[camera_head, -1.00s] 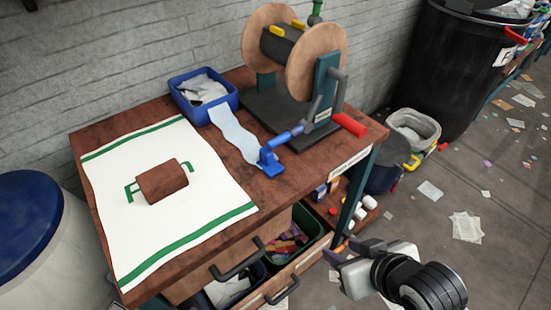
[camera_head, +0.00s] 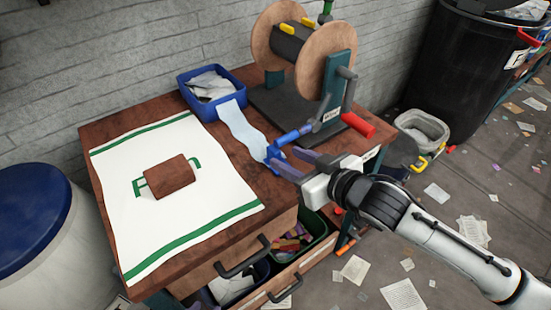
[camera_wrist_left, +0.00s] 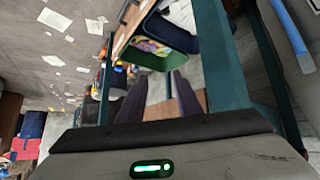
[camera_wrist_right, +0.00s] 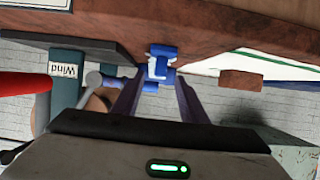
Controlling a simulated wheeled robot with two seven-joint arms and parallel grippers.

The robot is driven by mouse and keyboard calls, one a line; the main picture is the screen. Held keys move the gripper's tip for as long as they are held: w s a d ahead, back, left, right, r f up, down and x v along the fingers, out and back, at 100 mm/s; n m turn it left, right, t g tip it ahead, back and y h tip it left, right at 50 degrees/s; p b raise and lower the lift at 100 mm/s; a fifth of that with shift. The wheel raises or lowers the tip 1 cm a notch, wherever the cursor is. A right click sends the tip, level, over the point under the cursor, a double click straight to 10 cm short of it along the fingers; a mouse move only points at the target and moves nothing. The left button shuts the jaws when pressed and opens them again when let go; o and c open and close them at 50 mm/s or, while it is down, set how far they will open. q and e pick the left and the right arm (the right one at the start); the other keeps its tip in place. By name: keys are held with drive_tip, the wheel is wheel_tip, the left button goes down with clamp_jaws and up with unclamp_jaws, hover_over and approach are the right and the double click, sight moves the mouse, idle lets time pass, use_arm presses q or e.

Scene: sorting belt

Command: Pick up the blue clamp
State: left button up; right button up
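The blue clamp (camera_head: 291,136) is at the right edge of the brown workbench (camera_head: 120,130), by the end of a pale blue strip. It also shows in the right wrist view (camera_wrist_right: 160,62), straight ahead between the fingers. My right gripper (camera_head: 300,165) is at the clamp, coming from the lower right. Its fingers (camera_wrist_right: 158,84) are apart, one on each side of the clamp; I cannot tell whether they touch it. My left gripper is outside the head view. In the left wrist view its fingers (camera_wrist_left: 158,80) are apart with nothing between them.
A winder with wooden discs (camera_head: 326,75), a crank and a red handle (camera_head: 357,124) stands behind the clamp. A blue bin (camera_head: 183,84) and a white cloth (camera_head: 115,190) with a brown block (camera_head: 170,178) lie left. A drawer handle (camera_head: 240,262) sticks out in front.

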sight(278, 154)
drive_tip(key=x, duration=0.5)
drive_tip(key=shift+w+a, duration=0.2)
drive_tip(key=shift+w, duration=0.1)
drive_tip(key=shift+c, duration=0.3)
clamp_jaws()
